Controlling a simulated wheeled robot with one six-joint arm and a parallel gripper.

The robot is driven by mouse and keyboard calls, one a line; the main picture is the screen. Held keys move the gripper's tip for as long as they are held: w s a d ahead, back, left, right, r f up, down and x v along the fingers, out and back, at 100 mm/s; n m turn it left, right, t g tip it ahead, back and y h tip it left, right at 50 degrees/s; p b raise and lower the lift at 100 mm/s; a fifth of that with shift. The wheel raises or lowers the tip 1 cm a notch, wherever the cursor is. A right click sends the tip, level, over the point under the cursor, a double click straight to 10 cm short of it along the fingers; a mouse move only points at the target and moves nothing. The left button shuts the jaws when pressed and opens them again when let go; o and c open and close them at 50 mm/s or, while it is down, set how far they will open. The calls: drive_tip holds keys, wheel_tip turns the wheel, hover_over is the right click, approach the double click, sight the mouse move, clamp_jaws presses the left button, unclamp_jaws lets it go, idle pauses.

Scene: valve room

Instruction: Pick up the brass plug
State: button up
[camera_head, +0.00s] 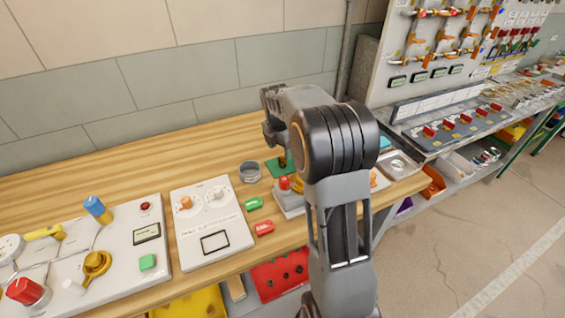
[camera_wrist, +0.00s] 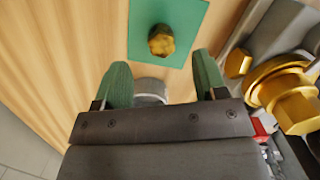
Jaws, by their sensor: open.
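The brass plug (camera_wrist: 161,40) stands on a green mat (camera_wrist: 188,12) in the wrist view, with its rough top toward the camera. In the head view a small part of the plug (camera_head: 283,160) shows on the green mat (camera_head: 272,168), partly hidden by my arm. My gripper (camera_wrist: 164,78) is open, its two green fingertips apart with the plug beyond them, near the middle of the gap. The fingers are not around the plug, and nothing is held. In the head view my gripper (camera_head: 272,135) is above the mat, its fingers hard to make out.
A grey round cup (camera_head: 250,171) stands left of the mat; it shows between the fingers in the wrist view (camera_wrist: 150,90). A large brass fitting (camera_wrist: 285,92) is close to the right finger. A red-knobbed device (camera_head: 289,198) stands in front of the mat. The bench behind is clear.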

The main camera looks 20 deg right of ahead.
sight(282, 158)
drive_tip(key=shift+d+f, duration=0.15)
drive_tip(key=shift+f, duration=1.25)
drive_tip(key=shift+d+f, duration=0.1)
drive_tip(key=shift+f, duration=1.25)
drive_tip(key=c, duration=1.1)
